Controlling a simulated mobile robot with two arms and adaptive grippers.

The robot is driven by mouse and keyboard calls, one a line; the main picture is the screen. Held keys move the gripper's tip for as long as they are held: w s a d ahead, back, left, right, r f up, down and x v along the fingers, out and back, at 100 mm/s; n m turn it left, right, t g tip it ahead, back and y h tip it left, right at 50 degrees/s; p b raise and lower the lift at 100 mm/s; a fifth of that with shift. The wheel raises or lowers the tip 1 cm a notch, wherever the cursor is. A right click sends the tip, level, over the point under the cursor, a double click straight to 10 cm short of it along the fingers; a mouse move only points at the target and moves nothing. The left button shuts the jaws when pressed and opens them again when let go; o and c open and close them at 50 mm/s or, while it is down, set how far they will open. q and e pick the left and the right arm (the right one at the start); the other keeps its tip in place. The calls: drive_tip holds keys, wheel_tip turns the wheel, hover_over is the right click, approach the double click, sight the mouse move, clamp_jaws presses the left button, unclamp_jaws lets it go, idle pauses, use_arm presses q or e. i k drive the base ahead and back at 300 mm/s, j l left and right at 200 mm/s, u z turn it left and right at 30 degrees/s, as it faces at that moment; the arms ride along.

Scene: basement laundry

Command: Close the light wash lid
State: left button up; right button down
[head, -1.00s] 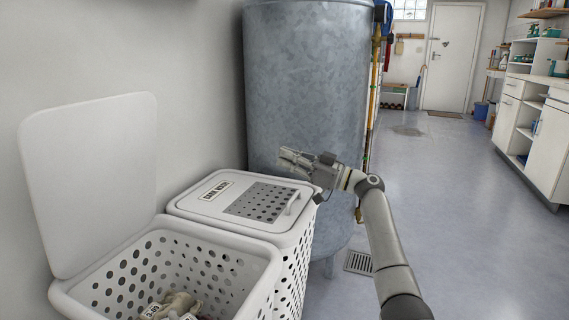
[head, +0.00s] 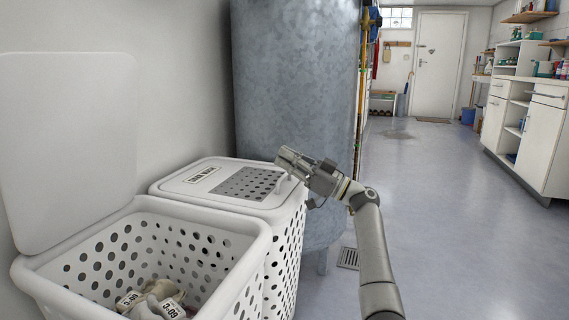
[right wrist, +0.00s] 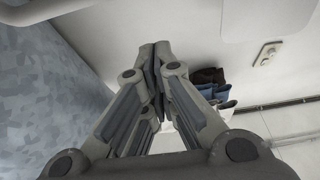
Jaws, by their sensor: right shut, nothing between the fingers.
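A white perforated basket (head: 255,262) stands at the lower left with its lid (head: 68,140) open, upright and close to the wall. Pale laundry (head: 152,297) with tags lies inside. Behind it is a second white basket with a shut lid (head: 200,173), which has a label too small to read, a grey perforated panel and a handle (head: 282,186). I cannot tell from the label which is the light wash. My right gripper (head: 283,160) is shut and empty, over the back right edge of the shut lid; its fingers (right wrist: 157,52) meet in the right wrist view. My left gripper is out of view.
A large grey metal tank (head: 295,90) stands right behind the baskets. Open floor (head: 440,230) with a drain grate (head: 348,258) lies to the right. White cabinets (head: 540,135) line the far right, and a white door (head: 437,65) is at the back.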

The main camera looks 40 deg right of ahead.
sight(69, 120)
drive_tip(key=k+l, duration=0.7)
